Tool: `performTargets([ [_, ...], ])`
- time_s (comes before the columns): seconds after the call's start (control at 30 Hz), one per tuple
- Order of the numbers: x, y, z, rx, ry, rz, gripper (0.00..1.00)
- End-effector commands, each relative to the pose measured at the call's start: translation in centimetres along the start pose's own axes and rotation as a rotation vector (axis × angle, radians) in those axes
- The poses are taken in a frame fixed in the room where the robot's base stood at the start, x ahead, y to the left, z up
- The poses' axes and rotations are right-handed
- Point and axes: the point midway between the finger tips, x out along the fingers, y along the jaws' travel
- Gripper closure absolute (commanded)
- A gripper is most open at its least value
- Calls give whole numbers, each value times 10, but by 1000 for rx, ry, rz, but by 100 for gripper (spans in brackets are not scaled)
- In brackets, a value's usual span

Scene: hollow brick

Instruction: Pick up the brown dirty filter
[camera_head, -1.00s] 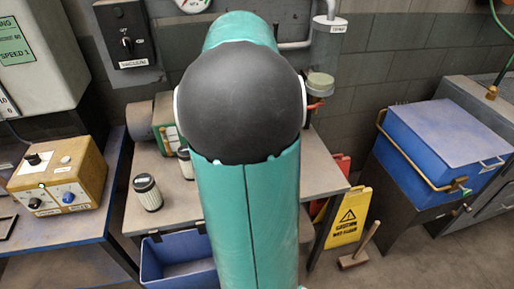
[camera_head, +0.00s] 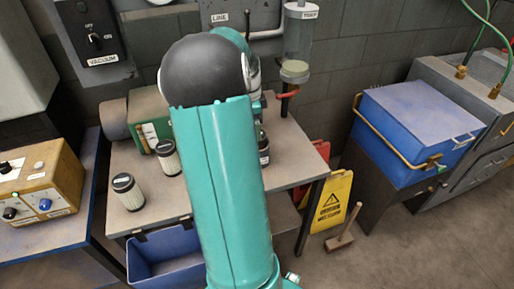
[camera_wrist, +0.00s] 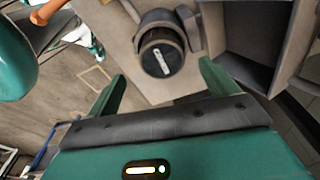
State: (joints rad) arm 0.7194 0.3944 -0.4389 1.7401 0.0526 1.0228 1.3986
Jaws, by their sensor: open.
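Two black-capped filters with pale pleated sides stand on the bench in the head view: a front one (camera_head: 128,193) and one behind it (camera_head: 168,159). Neither looks clearly brown. My gripper (camera_wrist: 162,84) shows in the wrist view, open, with a teal finger on each side and nothing between the tips. Beyond the tips, near the middle, is a dark round part (camera_wrist: 161,52) with a pale label too small to read; I cannot tell whether it is a filter. In the head view my arm hides the gripper and part of the bench.
The bench (camera_head: 290,160) also holds a green machine (camera_head: 150,115) and a small dark bottle (camera_head: 263,153). A blue bin (camera_head: 165,260) is below the bench's front edge. A yellow caution sign (camera_head: 332,202) stands right.

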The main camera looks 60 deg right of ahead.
Motion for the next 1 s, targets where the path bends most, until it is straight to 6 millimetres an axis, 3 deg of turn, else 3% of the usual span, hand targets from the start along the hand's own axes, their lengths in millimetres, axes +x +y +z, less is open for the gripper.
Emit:
performTargets([
  [0.23, 38, -2, -1, 2, 1, 5, 14],
  [0.53, 44, -2, 0, 1, 0, 1, 14],
  [0.9, 44, -2, 0, 0, 0, 1, 85],
  [1.0, 43, -3, -1, 1, 0, 0, 88],
])
